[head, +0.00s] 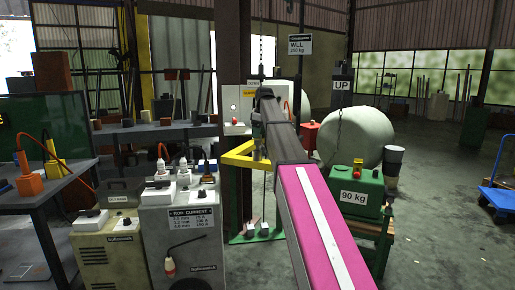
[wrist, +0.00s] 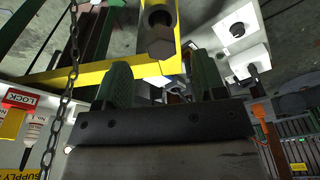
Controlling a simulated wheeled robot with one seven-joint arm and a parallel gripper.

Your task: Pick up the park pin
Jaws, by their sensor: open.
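A grey hex-ended pin (wrist: 160,40), which looks like the park pin, sits in the end of a yellow bracket (wrist: 95,75) at the top of the wrist view. In the head view, a small grey pin (head: 258,153) shows at the yellow bracket (head: 240,158), just left of my arm. My gripper (wrist: 163,78) has its two green fingers spread apart, with nothing clasped between them. The pin is just beyond the fingertips, around the middle of the gap, and appears apart from them. In the head view my arm hides most of the gripper.
A hanging chain (wrist: 72,75) runs down the left of the wrist view, near a red LOCK sign (wrist: 20,98). In the head view, a green 90 kg box (head: 356,190) stands right of my arm and a grey rod-current cabinet (head: 185,240) stands left. Open floor lies at right.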

